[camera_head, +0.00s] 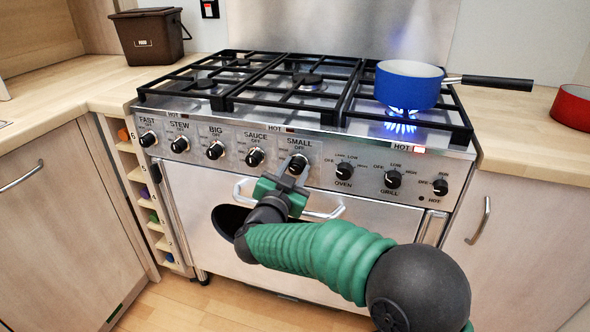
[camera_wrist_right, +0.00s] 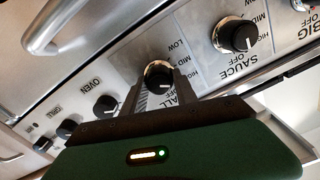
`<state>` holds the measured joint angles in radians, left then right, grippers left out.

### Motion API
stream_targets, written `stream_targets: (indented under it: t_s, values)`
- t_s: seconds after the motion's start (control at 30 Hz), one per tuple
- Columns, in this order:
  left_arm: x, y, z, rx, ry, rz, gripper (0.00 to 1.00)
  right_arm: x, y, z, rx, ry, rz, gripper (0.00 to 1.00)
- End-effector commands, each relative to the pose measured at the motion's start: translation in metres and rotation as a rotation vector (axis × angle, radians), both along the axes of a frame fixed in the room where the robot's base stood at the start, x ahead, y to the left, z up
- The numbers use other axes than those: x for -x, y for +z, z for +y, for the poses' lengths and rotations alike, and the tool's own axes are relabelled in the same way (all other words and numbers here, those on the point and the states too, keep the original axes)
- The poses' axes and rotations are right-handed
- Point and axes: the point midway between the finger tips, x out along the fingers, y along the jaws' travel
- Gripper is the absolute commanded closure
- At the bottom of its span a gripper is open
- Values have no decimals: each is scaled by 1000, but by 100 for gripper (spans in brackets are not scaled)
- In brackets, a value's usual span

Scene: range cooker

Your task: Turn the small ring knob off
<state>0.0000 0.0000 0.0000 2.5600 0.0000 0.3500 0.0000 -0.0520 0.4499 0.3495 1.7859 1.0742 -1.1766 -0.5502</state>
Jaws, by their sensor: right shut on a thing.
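The small ring knob (camera_head: 299,162) is a black knob under the label SMALL on the cooker's front panel. In the right wrist view the same knob (camera_wrist_right: 158,75) sits between the two fingers. My right gripper (camera_head: 291,170) reaches up to the panel and is shut on this knob; its fingers also show in the wrist view (camera_wrist_right: 160,92). The fingers partly cover the knob, and I cannot read its exact pointer angle. A blue flame (camera_head: 401,122) burns under a blue saucepan (camera_head: 409,86) on the right front ring. My left gripper is not in view.
The sauce knob (camera_head: 255,157) is just left of the gripper and the oven knob (camera_head: 344,170) just right. The oven door handle (camera_head: 245,190) lies below. The pan's black handle (camera_head: 498,83) points right. A lit hot lamp (camera_head: 420,150) shows on the panel's right.

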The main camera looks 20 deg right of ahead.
Motion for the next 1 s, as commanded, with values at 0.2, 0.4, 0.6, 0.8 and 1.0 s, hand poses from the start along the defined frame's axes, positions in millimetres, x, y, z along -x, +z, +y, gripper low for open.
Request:
stream_targets:
  t_s: [0.2,0.4,0.6,0.8,1.0]
  values:
    - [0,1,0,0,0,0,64,0,0,0,-78,0,-53,100]
    - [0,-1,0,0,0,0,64,1,-1,-1,-207,0,-141,100]
    - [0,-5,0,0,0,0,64,1,-2,-1,-365,0,-247,100]
    - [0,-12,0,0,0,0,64,1,-4,-1,-521,0,-352,100]
    - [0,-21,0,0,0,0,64,2,-5,-2,-661,-2,-446,100]
